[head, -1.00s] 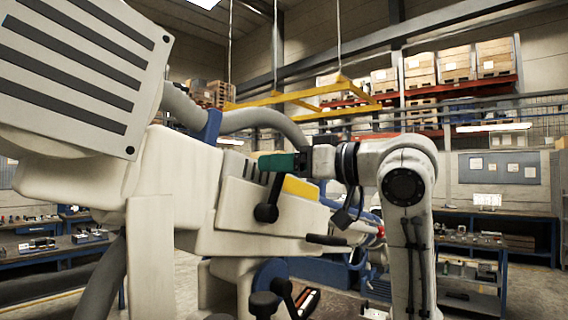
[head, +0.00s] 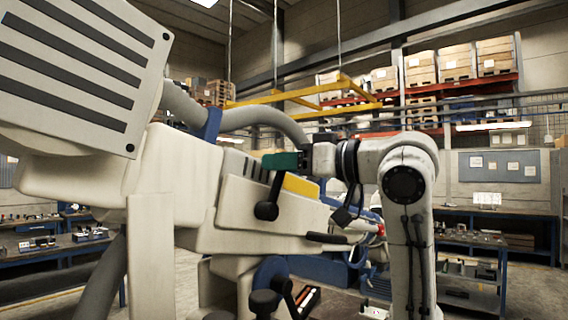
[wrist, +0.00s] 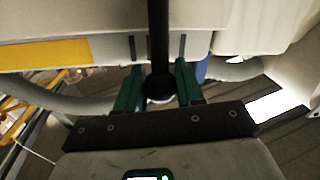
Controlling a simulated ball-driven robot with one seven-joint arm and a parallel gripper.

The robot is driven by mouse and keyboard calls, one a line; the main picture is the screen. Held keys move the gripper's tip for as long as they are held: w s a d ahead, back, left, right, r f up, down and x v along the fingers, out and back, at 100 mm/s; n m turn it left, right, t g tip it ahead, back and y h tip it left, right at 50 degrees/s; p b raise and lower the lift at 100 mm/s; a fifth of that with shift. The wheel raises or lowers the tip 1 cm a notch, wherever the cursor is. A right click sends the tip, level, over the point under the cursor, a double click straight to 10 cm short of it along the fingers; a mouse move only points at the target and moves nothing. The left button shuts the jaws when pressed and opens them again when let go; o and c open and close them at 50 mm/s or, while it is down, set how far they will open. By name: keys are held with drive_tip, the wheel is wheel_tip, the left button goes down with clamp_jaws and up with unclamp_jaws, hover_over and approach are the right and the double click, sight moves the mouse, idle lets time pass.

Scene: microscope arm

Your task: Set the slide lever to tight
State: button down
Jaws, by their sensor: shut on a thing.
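A black lever (head: 274,187) stands on the side of the pale microscope body (head: 262,232). Its round hub is low, and its shaft rises and leans a little to the right. My gripper (head: 278,161) has green fingers and reaches in from the right to the lever's upper end, which the fingers partly hide. In the wrist view, the lever's shaft (wrist: 158,40) comes down to a dark round end between the two green fingers (wrist: 158,85). The gripper is shut on this end. No tight or loose marking is readable.
A yellow panel (head: 301,187) lies right of the lever. A second black handle (head: 326,238) sticks out lower right. Dark knobs (head: 264,302) sit below. A thick grey hose (head: 262,121) arches above my gripper.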

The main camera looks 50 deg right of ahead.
sight(233, 178)
drive_tip(key=shift+a+r+n, duration=0.1)
drive_tip(key=shift+a+n, duration=0.15)
drive_tip(key=shift+n, duration=0.05)
drive_tip(key=shift+s+a+f+n+g+h+b, duration=0.15)
drive_tip(key=shift+a+f+n+b, duration=0.25)
drive_tip(key=shift+a+n+b, duration=0.85)
drive_tip(key=shift+w+a+f+n+g+h+b, duration=0.1)
drive_tip(key=shift+a+f+n+g+h+b, duration=0.35)
drive_tip(key=shift+a+n, duration=1.3)
drive_tip(key=shift+s+a+f+n+t+b, duration=0.1)
drive_tip(key=shift+a+f+n+b, duration=0.3)
drive_tip(key=shift+a+n+b, duration=1.2)
drive_tip(key=shift+d+n+p, duration=0.4)
drive_tip(key=shift+d+n, duration=0.1)
drive_tip(key=shift+d, duration=0.25)
drive_tip(key=c, duration=0.8)
unclamp_jaws()
drive_tip(key=s+b, duration=0.1)
drive_tip(key=s, duration=0.6)
drive_tip(key=s+d+r+b, duration=0.1)
drive_tip(key=s, duration=0.2)
drive_tip(key=shift+s+b, duration=0.3)
drive_tip(key=shift+s, duration=0.1)
